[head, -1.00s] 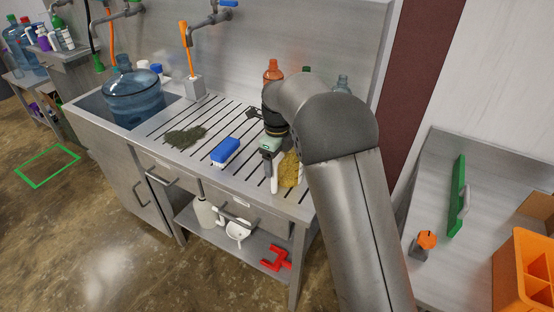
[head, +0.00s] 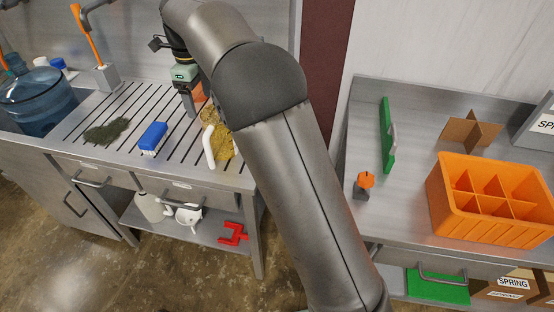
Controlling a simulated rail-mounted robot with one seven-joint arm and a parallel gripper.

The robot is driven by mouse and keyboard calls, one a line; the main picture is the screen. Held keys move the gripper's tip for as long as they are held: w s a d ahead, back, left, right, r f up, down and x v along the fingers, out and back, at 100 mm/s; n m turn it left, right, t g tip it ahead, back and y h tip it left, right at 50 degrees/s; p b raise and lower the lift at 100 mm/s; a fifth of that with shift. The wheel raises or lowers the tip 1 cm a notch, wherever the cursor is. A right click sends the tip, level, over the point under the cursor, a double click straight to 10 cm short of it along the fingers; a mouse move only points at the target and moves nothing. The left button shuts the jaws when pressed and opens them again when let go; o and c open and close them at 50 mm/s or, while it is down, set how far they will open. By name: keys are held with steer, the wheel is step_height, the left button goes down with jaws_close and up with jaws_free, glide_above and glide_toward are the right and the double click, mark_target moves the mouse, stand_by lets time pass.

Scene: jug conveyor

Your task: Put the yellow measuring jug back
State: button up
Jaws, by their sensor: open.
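A yellow, mottled object (head: 222,143) stands at the right end of the slotted drainboard, partly behind my arm. A white curved piece (head: 209,146) shows at its left side, like a handle. It may be the yellow measuring jug, but I cannot tell for sure. My gripper (head: 190,108) points down over the drainboard, behind and left of the yellow object and apart from the white piece. It is open, and I see nothing held in it. An orange-red thing (head: 199,92) shows just behind the gripper, mostly hidden.
A blue brush (head: 153,138) and a dark green scourer (head: 107,131) lie on the drainboard. A big blue water bottle (head: 38,102) sits in the sink. White vessels (head: 188,215) and a red part (head: 232,234) are on the lower shelf. An orange crate (head: 440,195) stands on the right bench.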

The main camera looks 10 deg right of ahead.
steer(key=s+d+r+n, duration=0.1)
steer(key=s+d+n, duration=0.8)
steer(key=s+d, duration=0.4)
steer(key=s+d+f+n, duration=0.3)
steer(key=s+n, duration=0.1)
steer(key=s, duration=0.3)
steer(key=s+d+f+n, duration=0.2)
steer(key=s+d+n, duration=0.1)
steer(key=s+n, duration=0.2)
steer(key=s+d+f+n+t, duration=0.1)
steer(key=s+d+f+n, duration=0.2)
steer(key=s, duration=0.5)
steer(key=shift+s+f+n, duration=0.3)
steer(key=shift+s+n, duration=0.1)
steer(key=shift+n, duration=0.5)
